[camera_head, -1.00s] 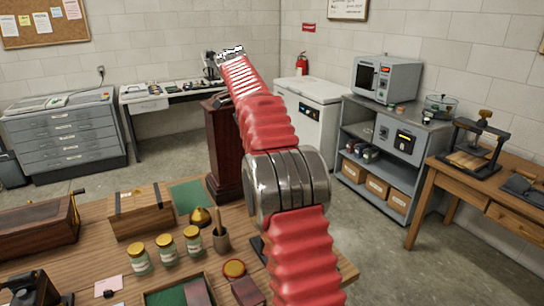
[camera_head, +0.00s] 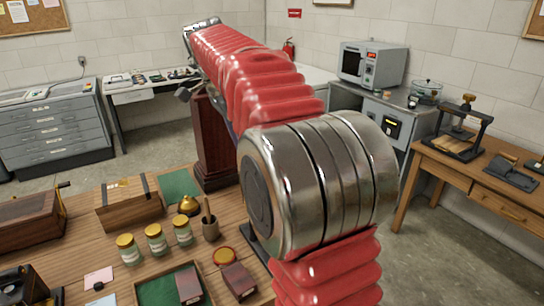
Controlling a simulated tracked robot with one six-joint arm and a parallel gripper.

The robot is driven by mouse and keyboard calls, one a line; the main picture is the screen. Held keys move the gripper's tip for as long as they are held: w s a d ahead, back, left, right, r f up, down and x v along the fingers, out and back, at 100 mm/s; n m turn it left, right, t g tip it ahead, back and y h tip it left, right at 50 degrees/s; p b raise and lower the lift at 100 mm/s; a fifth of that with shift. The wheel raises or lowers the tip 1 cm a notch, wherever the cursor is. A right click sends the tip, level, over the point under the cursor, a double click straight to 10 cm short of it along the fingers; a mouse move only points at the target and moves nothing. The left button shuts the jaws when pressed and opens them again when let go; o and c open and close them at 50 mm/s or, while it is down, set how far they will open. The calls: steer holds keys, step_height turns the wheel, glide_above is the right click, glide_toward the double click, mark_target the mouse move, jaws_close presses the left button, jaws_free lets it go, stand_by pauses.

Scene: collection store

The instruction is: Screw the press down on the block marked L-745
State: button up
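A press (camera_head: 462,130) with a dark upright frame, a top crossbar and a screw knob stands on the wooden table at the right. A flat wooden piece lies in its base. I cannot read the mark L-745 on anything, so I cannot tell which thing is that block. My red, ribbed arm reaches from the lower right to the upper left, with a large metal joint in front. My gripper (camera_head: 203,25) is at its far end, small and mostly hidden by the arm, well left of the press. Its fingers cannot be made out.
The near wooden bench (camera_head: 75,250) holds a wooden box (camera_head: 129,204), several jars, a brass bell (camera_head: 189,206) and a tray (camera_head: 141,289). A dark tool (camera_head: 511,173) lies right of the press on its table (camera_head: 445,172). Open floor lies between bench and table.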

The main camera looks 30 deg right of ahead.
steer(key=s+a+f+n+t+y, duration=0.1)
steer(key=s+a+f+n+t, duration=0.1)
steer(key=s+a+f+n, duration=0.2)
steer(key=s+a+f+n+t+y, duration=0.1)
steer(key=s+a+f+n+t, duration=0.1)
steer(key=s+a+f+n, duration=0.3)
steer(key=s+a+f+n+t, duration=0.2)
steer(key=s+a+f+n, duration=0.3)
steer(key=s+n, duration=0.5)
steer(key=s+a, duration=0.1)
steer(key=s, duration=0.2)
steer(key=shift+s+a+y, duration=0.2)
steer(key=shift+s+y, duration=0.2)
steer(key=shift+s, duration=0.1)
steer(key=shift+c, duration=0.7)
